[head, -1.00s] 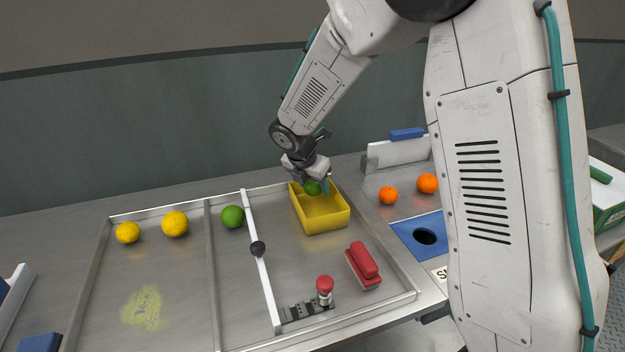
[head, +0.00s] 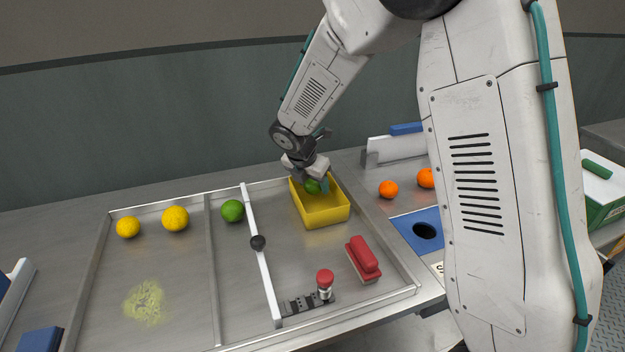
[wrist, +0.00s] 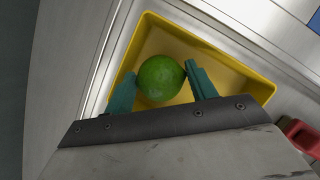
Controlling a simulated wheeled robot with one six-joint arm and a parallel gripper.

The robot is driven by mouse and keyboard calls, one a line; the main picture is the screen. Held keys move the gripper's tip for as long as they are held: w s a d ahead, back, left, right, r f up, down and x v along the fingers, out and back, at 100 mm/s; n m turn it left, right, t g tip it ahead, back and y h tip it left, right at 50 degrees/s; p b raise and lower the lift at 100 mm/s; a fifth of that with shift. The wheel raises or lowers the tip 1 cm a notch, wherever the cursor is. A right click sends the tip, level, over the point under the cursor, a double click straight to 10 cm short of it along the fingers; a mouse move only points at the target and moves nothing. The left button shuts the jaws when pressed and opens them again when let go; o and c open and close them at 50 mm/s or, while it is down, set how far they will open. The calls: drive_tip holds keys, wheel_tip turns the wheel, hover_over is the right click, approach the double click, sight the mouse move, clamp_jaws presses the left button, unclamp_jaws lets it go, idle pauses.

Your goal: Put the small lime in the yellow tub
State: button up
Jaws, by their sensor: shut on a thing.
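The yellow tub (head: 322,212) stands in the back right of the metal tray's right section. My gripper (head: 316,187) is at the tub's back left end. In the wrist view my gripper (wrist: 160,85) has its two teal fingers shut on a green lime (wrist: 161,78), one on each side. The lime is over the tub (wrist: 228,88), within its rim as seen from above; I cannot tell whether it touches the floor. In the head view this lime (head: 312,187) is partly hidden by the gripper. Another green lime (head: 232,210) lies left of the white divider bar.
Two yellow lemons (head: 175,218) lie in the left section. A red brush (head: 363,259) and a red-topped knob (head: 325,282) are in front of the tub. Oranges (head: 388,189) lie to the right, by a blue-rimmed hole (head: 424,231).

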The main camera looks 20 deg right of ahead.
drive_tip(key=shift+f, duration=0.65)
drive_tip(key=o, duration=1.1)
drive_tip(key=shift+v, duration=3.9)
